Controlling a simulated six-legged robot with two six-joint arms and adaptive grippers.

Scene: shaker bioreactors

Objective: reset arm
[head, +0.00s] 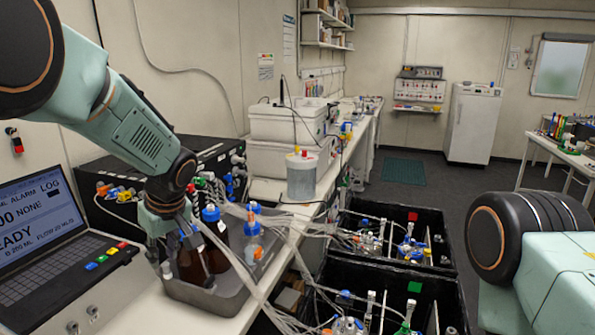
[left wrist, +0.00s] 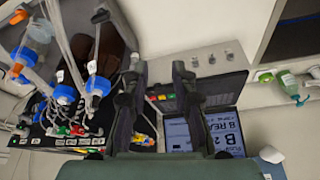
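My left arm comes in from the upper left in the head view. Its gripper (head: 172,258) points down at the left end of a grey metal tray (head: 212,297), close beside brown bottles (head: 215,250) with blue caps. Whether it touches the tray or a bottle cannot be told. In the left wrist view the two fingers of this gripper (left wrist: 158,72) stand apart with nothing seen between them. Part of my right arm (head: 545,270) shows at the lower right of the head view; its gripper is out of view.
A laptop-like console (head: 55,250) stands left of the gripper, and a black box (head: 120,190) with tube fittings behind it. Clear tubes (head: 290,240) run from the bench to black crates (head: 398,208) on the right. The floor (head: 430,170) beyond is open.

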